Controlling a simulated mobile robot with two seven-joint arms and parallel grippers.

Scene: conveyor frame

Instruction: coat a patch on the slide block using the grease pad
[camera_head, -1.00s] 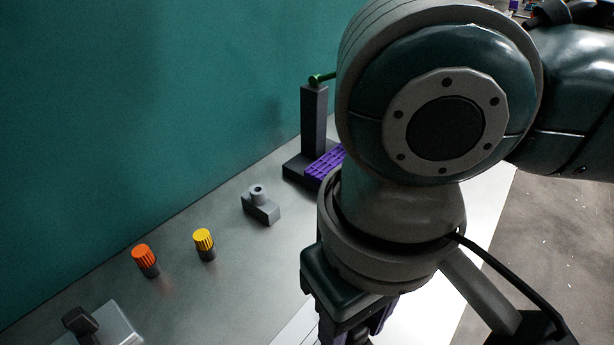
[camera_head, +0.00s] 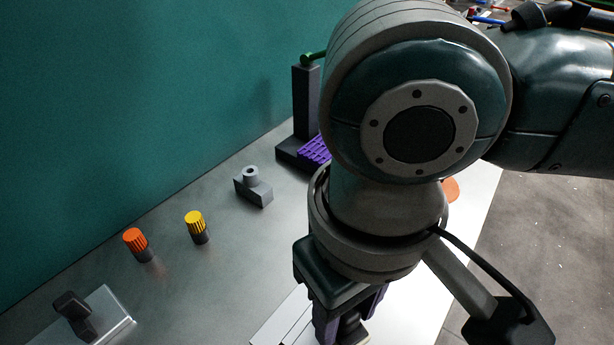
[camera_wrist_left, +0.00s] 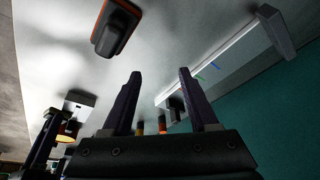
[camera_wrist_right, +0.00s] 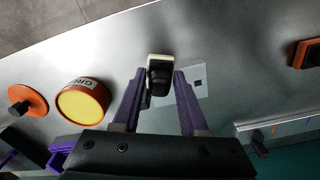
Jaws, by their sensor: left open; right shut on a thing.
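My right gripper (camera_wrist_right: 158,88) is shut on the grease pad (camera_wrist_right: 160,64), a dark handle with a cream pad. In the head view this gripper (camera_head: 342,318) points down at the bottom, and the pad is mostly hidden.
A round orange tin with yellow contents (camera_wrist_right: 82,102) and an orange disc (camera_wrist_right: 27,101) stand left of the pad. Orange (camera_head: 136,242) and yellow (camera_head: 196,225) knobs, a grey block (camera_head: 253,188) and a dark post (camera_head: 305,105) stand along the teal wall.

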